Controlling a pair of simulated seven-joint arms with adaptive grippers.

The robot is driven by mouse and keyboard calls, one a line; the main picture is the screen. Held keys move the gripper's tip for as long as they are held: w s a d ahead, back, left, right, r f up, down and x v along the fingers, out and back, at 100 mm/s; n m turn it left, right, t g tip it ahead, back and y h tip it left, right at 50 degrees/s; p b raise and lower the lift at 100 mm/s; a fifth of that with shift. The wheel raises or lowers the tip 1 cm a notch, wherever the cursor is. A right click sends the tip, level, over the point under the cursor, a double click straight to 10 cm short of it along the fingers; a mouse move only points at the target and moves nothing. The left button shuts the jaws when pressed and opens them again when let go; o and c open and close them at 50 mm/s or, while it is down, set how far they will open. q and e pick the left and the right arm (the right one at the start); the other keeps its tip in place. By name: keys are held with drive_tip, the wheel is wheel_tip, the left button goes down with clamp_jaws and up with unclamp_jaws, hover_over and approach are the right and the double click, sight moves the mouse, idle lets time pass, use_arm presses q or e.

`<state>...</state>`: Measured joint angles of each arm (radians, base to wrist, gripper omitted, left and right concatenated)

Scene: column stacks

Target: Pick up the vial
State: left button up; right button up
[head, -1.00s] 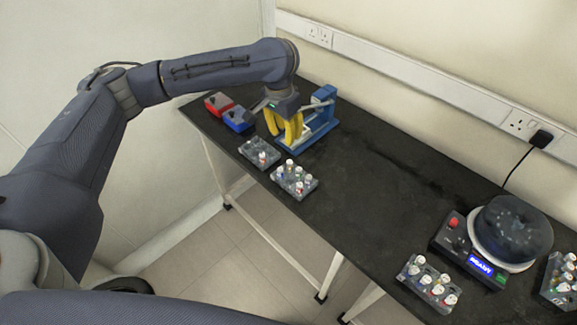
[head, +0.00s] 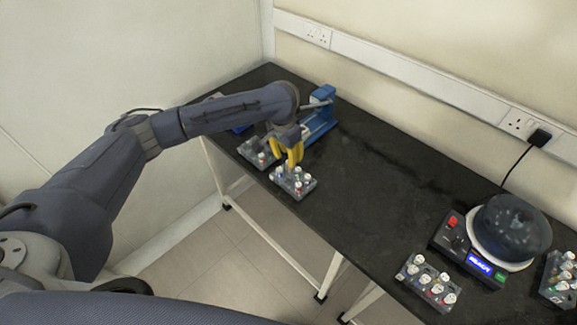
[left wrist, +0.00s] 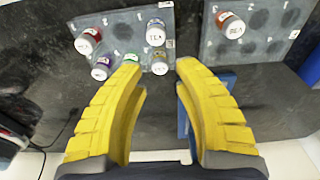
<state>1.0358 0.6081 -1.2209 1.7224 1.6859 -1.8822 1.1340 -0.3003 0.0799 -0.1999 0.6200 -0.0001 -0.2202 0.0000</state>
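My left gripper (head: 286,164) is over the front vial rack (head: 309,187), with its yellow fingers pointing down. In the left wrist view the gripper (left wrist: 157,68) is open, its fingers apart with nothing gripped. The rack (left wrist: 120,30) holds several labelled vials. A white-labelled vial (left wrist: 159,62) is between and just past the fingertips. Another white vial (left wrist: 155,32) is behind it, and a red vial (left wrist: 88,40), a purple vial (left wrist: 101,68) and a green vial (left wrist: 131,60) are left of them; the left finger is close to the green one. The task does not say which vial.
A second rack (head: 246,152) is beside the first; it shows one orange vial (left wrist: 230,25) in the wrist view. A blue stand (head: 322,117) is behind the gripper. A spinning device (head: 510,230) and more racks (head: 425,280) are at the right. The bench middle is clear.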

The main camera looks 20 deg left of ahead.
use_arm(q)
drive_tip(key=shift+w+d+f, duration=0.1)
drive_tip(key=shift+w+f, duration=0.05)
drive_tip(key=shift+f, duration=1.8)
clamp_jaws()
